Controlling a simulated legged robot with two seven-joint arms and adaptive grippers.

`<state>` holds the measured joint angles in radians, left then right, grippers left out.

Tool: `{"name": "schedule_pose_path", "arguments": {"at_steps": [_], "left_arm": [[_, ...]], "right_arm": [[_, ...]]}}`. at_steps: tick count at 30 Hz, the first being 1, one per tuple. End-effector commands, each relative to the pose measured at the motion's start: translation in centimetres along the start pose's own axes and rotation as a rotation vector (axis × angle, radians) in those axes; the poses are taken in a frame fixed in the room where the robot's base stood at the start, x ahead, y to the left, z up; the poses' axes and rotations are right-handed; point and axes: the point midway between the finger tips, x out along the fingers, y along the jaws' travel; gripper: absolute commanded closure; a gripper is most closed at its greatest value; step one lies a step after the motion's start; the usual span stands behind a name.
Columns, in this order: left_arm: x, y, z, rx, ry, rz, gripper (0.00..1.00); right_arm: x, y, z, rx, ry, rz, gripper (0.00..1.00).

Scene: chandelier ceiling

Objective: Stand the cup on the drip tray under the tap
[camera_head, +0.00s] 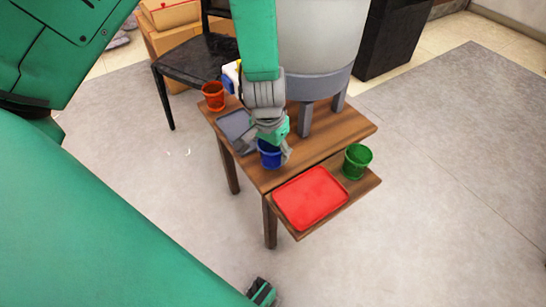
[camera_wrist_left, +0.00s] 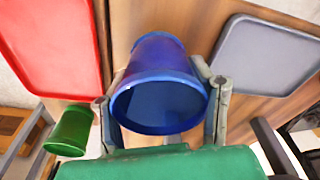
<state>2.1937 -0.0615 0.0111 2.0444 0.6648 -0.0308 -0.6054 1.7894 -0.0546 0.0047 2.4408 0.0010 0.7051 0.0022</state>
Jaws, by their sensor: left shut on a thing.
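My left gripper (camera_head: 271,138) is shut on a blue cup (camera_head: 269,155). In the left wrist view, the cup (camera_wrist_left: 160,85) sits between the two fingers (camera_wrist_left: 163,112), its open mouth facing the camera. It is over the wooden table near the front edge; I cannot tell whether it touches the wood. A grey tray (camera_head: 234,126) lies just left of it, partly behind my gripper, and also shows in the wrist view (camera_wrist_left: 265,55). A large grey-white dispenser (camera_head: 318,40) stands on legs behind. My arm covers part of it, and no tap is visible.
A red tray (camera_head: 310,197) and a green cup (camera_head: 357,161) are on the lower shelf at the right front. An orange-red cup (camera_head: 213,96) stands at the table's left back corner. A dark chair (camera_head: 190,62) is behind. Bare wood (camera_head: 340,127) lies right of the dispenser legs.

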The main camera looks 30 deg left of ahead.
Motion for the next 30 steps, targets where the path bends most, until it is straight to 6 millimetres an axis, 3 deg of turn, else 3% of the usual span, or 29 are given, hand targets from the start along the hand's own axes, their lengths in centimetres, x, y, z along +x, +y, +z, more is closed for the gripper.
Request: {"name": "schedule_pose_path", "arguments": {"at_steps": [3,16,17,18,30], "left_arm": [[1.8,0.0,0.3,-0.001,-0.003,0.001,0.84],[2.4,0.0,0.3,-0.001,-0.001,0.0,0.84],[2.4,0.0,0.3,-0.001,-0.001,0.0,0.4],[2.4,0.0,0.3,-0.001,-0.001,0.0,0.29],[2.4,0.0,0.3,0.0,0.0,0.0,0.29]], "right_arm": [[0.0,0.0,0.0,0.0,0.0,0.0,0.6],[0.1,0.0,0.0,0.0,0.0,0.0,0.6],[0.1,0.0,0.0,0.0,0.0,0.0,0.6],[0.1,0.0,0.0,0.0,0.0,0.0,0.6],[0.6,0.0,0.0,0.0,0.0,0.0,0.6]]}}
